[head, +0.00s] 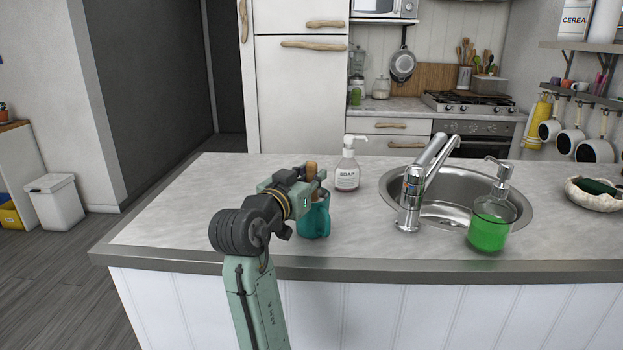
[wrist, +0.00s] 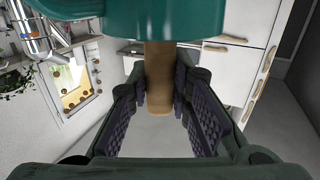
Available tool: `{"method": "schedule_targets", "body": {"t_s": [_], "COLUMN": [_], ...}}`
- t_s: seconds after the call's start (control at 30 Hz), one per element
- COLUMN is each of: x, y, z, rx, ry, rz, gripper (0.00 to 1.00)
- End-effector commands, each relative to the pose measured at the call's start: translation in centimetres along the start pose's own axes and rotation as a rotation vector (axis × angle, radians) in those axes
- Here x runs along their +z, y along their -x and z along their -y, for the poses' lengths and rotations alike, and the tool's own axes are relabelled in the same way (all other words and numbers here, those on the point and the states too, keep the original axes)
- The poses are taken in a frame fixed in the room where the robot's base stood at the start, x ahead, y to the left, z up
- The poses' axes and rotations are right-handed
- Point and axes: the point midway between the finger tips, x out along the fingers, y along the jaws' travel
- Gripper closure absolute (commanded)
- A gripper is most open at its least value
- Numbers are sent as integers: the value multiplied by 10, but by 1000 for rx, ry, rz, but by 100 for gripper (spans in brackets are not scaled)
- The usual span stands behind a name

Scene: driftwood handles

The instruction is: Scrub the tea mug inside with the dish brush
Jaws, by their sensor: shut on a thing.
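The teal tea mug (head: 315,218) stands on the island counter, left of the sink; its near side is partly behind my arm. In the wrist view the mug (wrist: 160,18) fills the top edge. My gripper (head: 314,178) is just above the mug and shut on the tan wooden handle of the dish brush (head: 311,168). In the wrist view the handle (wrist: 159,85) lies between the fingers (wrist: 160,92) and runs toward the mug. The brush's head is hidden, seemingly by the mug; I cannot see the bristles or the mug's inside.
A white soap bottle (head: 347,168) stands close behind the mug to the right. The faucet (head: 413,195), sink (head: 459,215) and green soap dispenser (head: 490,225) are further right. A bowl (head: 592,192) sits at the far right. The counter (head: 180,215) left of my arm is clear.

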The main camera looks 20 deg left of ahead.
Motion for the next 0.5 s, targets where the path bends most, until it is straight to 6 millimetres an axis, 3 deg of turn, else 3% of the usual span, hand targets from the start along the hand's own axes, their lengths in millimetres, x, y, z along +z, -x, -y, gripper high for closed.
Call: {"method": "schedule_targets", "body": {"t_s": [0.5], "x": [-46], "y": [2], "z": [0], "rx": [-2], "ry": [-5], "rz": [-8], "gripper": [100]}}
